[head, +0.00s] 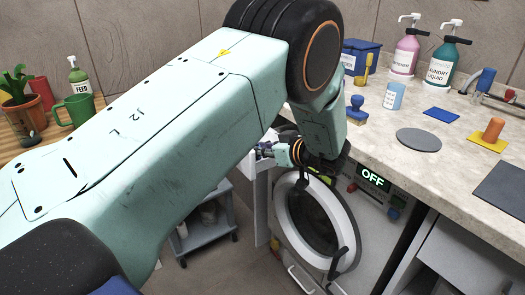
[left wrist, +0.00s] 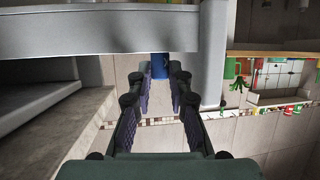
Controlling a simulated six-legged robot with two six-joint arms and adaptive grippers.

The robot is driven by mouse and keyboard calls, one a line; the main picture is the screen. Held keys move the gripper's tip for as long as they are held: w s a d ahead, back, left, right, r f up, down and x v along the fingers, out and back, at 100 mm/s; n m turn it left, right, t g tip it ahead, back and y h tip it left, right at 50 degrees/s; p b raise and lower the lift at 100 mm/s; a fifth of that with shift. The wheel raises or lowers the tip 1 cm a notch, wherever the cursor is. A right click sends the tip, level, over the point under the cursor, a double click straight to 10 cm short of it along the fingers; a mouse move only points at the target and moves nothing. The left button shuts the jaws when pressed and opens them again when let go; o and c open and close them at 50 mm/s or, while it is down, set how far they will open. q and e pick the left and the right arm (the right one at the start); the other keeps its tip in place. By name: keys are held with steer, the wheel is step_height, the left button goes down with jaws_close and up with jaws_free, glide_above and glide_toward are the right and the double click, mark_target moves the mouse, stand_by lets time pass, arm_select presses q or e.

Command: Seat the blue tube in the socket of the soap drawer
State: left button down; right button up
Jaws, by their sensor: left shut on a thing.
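My left gripper (head: 262,151) is small and mostly dark in the head view, beside the upper left of the washing machine. In the left wrist view its two fingers (left wrist: 160,75) are shut on the blue tube (left wrist: 160,66), whose visible part sits between the fingertips. A pale grey bar crosses close in front of the tube; whether they touch I cannot tell. In the head view a white upright panel (head: 259,196) stands just below the gripper. I cannot make out the soap drawer or its socket for certain. My right gripper is out of view.
The washing machine's round door (head: 321,225) stands below my arm, near a lit OFF display (head: 373,178). The counter (head: 380,140) at right holds bottles and small coloured pieces. A grey cart (head: 205,232) stands at lower left; a green mug (head: 74,110) and plant are at left.

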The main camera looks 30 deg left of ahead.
arm_select(q)
steer(key=shift+s, duration=0.1)
steer(key=c, duration=1.5)
jaws_free()
steer(key=shift+f, duration=0.15)
